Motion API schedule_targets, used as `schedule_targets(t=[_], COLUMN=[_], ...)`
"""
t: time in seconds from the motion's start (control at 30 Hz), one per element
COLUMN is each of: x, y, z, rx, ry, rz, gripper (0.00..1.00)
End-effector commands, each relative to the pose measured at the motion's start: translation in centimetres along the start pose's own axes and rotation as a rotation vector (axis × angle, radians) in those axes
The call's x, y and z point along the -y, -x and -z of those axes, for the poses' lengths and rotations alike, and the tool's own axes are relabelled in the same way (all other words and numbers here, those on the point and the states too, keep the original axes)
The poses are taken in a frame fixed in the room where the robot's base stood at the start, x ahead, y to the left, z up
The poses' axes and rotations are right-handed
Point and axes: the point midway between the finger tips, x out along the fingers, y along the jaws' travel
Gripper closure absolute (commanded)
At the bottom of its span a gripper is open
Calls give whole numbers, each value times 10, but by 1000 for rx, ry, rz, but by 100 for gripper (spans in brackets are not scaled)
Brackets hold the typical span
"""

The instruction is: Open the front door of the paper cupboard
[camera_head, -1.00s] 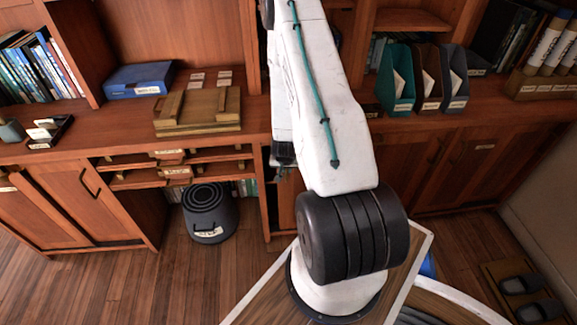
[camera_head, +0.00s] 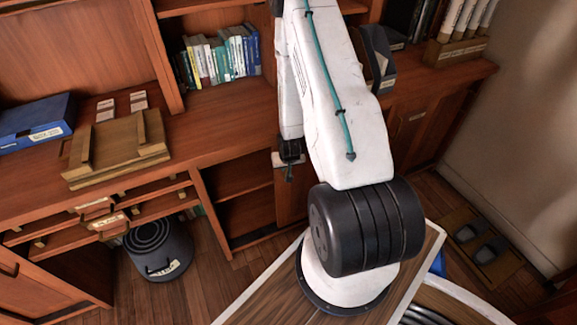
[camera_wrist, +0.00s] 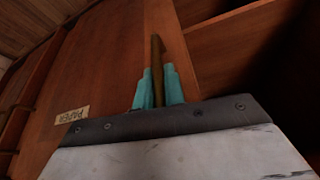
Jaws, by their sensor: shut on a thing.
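The paper cupboard's front door is a red-brown wood panel (camera_wrist: 105,65) with a pale label (camera_wrist: 72,114) reading PAPER in the wrist view. Its dark bar handle (camera_wrist: 157,62) stands between the teal fingers of my gripper (camera_wrist: 157,85), which is shut on it. In the head view my gripper (camera_head: 289,172) is at the door (camera_head: 291,200), beside the open front of the cupboard (camera_head: 243,195). The door stands swung outward, and shelves show inside. My arm hides part of the door and the handle in the head view.
A wooden press or box (camera_head: 118,148) and a blue box (camera_head: 35,122) sit on the counter. Slippers (camera_head: 480,245) lie on a mat at right.

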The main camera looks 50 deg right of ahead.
Motion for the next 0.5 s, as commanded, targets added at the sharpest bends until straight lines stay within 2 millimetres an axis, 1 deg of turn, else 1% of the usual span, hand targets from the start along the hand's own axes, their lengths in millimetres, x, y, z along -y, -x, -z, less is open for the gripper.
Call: schedule_targets(t=[0.3, 0.33, 0.4, 0.5], x=[0, 0, 0, -1], y=[0, 0, 0, 0], z=[2, 2, 2, 1], rx=[-3, -3, -3, -2], ry=[1, 1, 0, 0], rz=[0, 0, 0, 0], gripper=[100, 84, 68, 68])
